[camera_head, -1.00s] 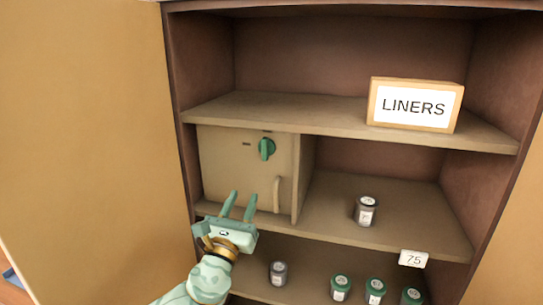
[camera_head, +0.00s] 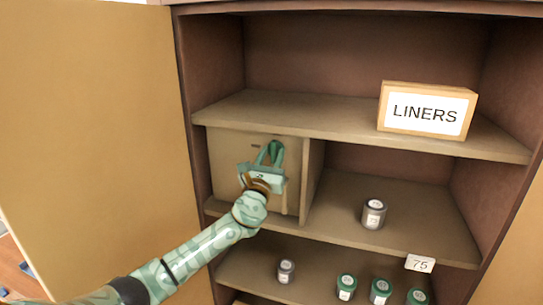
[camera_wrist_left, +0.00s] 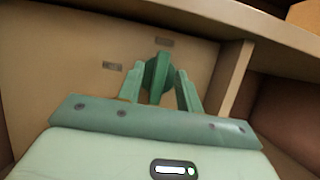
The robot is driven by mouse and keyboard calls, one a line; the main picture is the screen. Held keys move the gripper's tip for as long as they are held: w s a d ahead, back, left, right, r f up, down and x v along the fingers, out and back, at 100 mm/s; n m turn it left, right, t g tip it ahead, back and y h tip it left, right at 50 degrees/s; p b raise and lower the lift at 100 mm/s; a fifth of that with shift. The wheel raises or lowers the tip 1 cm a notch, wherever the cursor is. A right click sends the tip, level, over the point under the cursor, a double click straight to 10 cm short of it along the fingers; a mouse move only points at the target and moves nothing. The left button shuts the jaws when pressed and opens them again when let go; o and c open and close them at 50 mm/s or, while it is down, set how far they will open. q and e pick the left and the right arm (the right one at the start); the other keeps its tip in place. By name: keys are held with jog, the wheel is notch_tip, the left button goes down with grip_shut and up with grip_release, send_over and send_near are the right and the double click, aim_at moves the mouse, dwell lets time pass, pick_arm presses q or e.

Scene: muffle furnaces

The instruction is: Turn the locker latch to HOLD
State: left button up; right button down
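The locker (camera_head: 225,160) is a beige box door in the left part of the cupboard's middle shelf. Its green latch knob (camera_wrist_left: 157,74) stands nearly upright in the left wrist view. One dark label mark (camera_wrist_left: 164,42) is above the knob and another (camera_wrist_left: 112,66) is to its left; their text is unreadable. My left gripper (camera_head: 270,152) is in front of the locker, largely covering the knob in the head view. In the wrist view its fingers (camera_wrist_left: 160,90) are apart, one on each side of the knob, with gaps showing. My right gripper is out of view.
A LINERS sign (camera_head: 426,111) stands on the upper shelf. A grey jar (camera_head: 374,213) is right of the locker. Below are another grey jar (camera_head: 286,271), several green-lidded jars (camera_head: 380,291) and a 75 tag (camera_head: 419,264). A large open cupboard door (camera_head: 95,140) is at left.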

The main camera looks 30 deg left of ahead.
pick_arm(q)
grip_shut()
